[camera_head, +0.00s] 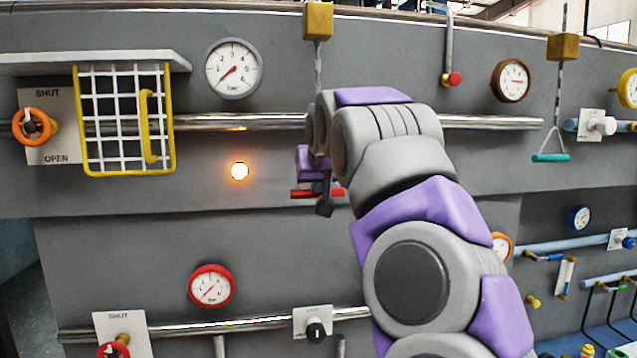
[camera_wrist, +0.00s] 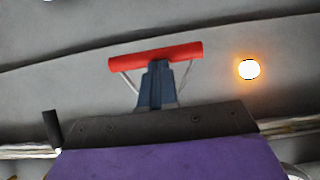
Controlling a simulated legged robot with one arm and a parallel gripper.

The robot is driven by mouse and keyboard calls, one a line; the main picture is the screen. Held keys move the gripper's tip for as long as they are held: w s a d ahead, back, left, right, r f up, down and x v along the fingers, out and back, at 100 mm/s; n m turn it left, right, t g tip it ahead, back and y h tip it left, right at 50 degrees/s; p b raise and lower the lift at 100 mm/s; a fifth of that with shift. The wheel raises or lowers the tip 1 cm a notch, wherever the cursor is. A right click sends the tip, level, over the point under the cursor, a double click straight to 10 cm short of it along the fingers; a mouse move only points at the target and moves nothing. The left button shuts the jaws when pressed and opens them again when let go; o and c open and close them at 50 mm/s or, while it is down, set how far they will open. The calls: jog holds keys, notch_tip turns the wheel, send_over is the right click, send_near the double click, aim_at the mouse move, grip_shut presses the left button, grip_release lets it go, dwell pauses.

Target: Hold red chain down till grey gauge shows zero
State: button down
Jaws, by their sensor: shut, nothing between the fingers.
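The red chain's handle (camera_head: 302,194) is a red crossbar below a yellow box (camera_head: 318,21); the chain (camera_head: 319,65) runs down behind my arm. In the wrist view the red crossbar (camera_wrist: 185,53) lies across the tips of my fingers, with its two slanting struts showing on either side. My gripper (camera_head: 325,207) is shut at the handle with nothing between its fingers; its fingers (camera_wrist: 157,75) overlap the bar in view, and I cannot tell whether they press on it. The grey gauge (camera_head: 234,68) has its red needle pointing to the lower left, near the scale's low end.
A lit orange lamp (camera_head: 239,171) is left of the handle. A caged guard (camera_head: 125,168) and a red gauge (camera_head: 211,286) are on the left. A brown gauge (camera_head: 511,81) and a teal handle (camera_head: 551,158) hang on the right. A metal pipe (camera_head: 235,122) crosses behind my arm.

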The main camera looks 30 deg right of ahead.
jog(key=shift+f, duration=0.15)
jog(key=w+r+p+v, duration=0.1)
jog(key=r+p+v, duration=0.1)
jog(key=v, duration=1.1)
jog(key=shift+w+r+p, duration=0.2)
jog(key=shift+w+p, duration=0.15)
jog(key=shift+p, duration=0.05)
jog(key=shift+d, duration=0.25)
jog(key=shift+f, duration=0.1)
